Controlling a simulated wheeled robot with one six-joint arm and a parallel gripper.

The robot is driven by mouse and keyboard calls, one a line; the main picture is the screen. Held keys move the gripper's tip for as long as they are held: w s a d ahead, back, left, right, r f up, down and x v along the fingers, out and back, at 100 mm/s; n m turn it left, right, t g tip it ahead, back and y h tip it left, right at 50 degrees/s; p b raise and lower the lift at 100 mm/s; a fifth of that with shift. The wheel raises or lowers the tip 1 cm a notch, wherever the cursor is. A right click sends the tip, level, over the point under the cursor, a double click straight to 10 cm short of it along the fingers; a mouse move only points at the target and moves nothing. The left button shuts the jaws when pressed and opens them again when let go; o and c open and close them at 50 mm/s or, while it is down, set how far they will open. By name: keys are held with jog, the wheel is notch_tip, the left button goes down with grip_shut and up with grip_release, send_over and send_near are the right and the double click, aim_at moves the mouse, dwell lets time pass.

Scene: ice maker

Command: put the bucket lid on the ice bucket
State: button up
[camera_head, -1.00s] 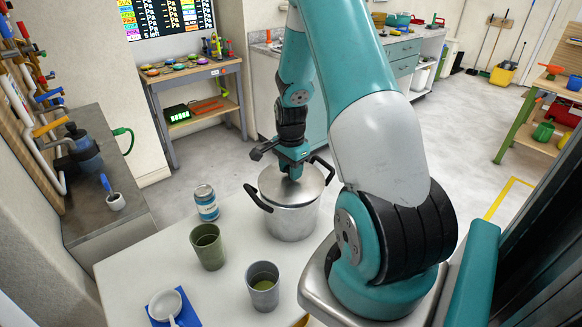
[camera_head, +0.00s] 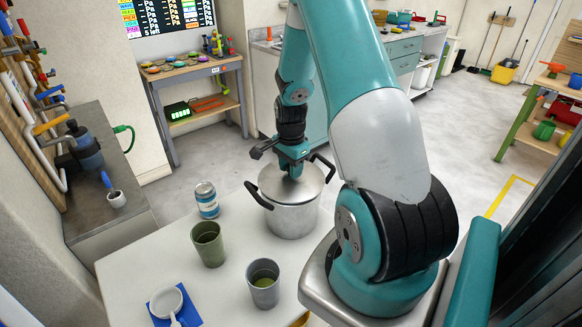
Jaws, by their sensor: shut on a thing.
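The ice bucket (camera_head: 292,220) is a silver metal pot with two black side handles, standing on the white table. The bucket lid (camera_head: 312,184) is a round silver disc lying over the bucket's mouth, and it looks about level. I cannot tell from this view whether its rim is fully seated. My gripper (camera_head: 293,172) points down over the middle of the lid and is shut on its knob. The knob is mostly hidden by the fingers.
On the white table (camera_head: 150,262) left of the bucket stand a blue-and-white can (camera_head: 206,200), a green cup (camera_head: 208,245) and a grey cup (camera_head: 263,287) holding greenish contents. A white scoop (camera_head: 168,303) lies on a blue mat at the front left.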

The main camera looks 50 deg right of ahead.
jog(key=shift+f+b, duration=0.45)
jog(key=shift+f, duration=0.25)
jog(key=o, duration=1)
jog(key=shift+o, duration=0.2)
jog(key=shift+r, duration=0.1)
notch_tip(320, 180, up, 17)
jog(key=b, duration=0.1)
jog(key=shift+r, duration=0.15)
jog(key=w+a+r+n, duration=0.1)
jog(key=a+r+n, duration=0.2)
jog(key=a+n, duration=0.7)
jog(key=s+a+n+y, duration=0.1)
jog(key=s+a+n, duration=0.4)
jog(key=a, duration=0.4)
jog(key=s+a+r+n+y, duration=0.1)
jog(key=s+a+n, duration=0.4)
jog(key=a, duration=0.4)
jog(key=s+a+r+n+y, duration=0.1)
jog(key=s+a+n+y, duration=0.1)
jog(key=s+a+n, duration=0.4)
jog(key=a+n, duration=0.1)
jog(key=a, duration=0.3)
jog(key=shift+r, duration=0.2)
